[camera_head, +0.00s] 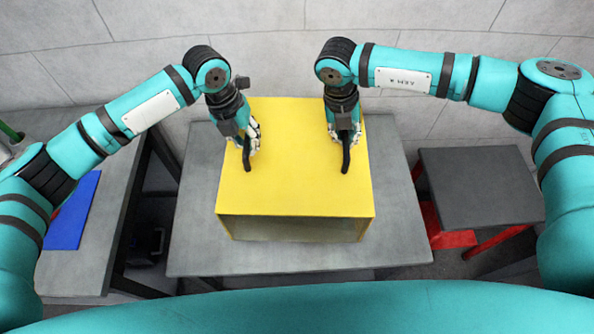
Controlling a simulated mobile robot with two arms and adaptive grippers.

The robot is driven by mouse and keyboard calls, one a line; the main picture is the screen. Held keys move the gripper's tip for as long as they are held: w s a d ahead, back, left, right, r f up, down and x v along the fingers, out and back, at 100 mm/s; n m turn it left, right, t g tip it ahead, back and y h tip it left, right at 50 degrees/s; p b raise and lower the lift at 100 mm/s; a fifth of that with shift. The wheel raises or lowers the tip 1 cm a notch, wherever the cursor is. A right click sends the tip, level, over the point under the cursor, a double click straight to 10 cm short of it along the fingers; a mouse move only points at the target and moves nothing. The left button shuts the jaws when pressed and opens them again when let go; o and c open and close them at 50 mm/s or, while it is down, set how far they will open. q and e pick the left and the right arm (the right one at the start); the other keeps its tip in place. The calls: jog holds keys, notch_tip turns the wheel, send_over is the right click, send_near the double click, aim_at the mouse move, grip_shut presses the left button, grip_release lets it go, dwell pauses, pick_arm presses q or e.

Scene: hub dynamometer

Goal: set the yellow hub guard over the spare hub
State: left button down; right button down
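The yellow hub guard (296,190) is a large box shape with a flat top and an opening in its near side. It stands over the middle grey table (195,245); I cannot tell whether its lower edge touches the top. My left gripper (248,163) points down at the left part of the guard's top. My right gripper (346,168) points down at the right part. I cannot tell whether either touches the guard, and their finger gaps do not show clearly. The spare hub does not show; the guard hides what is behind and under it.
A dark grey square-topped stand (480,187) with red legs is at the right. A grey bench (85,265) with a blue panel (72,215) is at the left. A pale block wall (270,45) stands behind. The middle table has bare margins.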

pick_arm(q)
jog(key=shift+w+a, duration=0.1)
pick_arm(e)
jog(key=shift+d, duration=0.1)
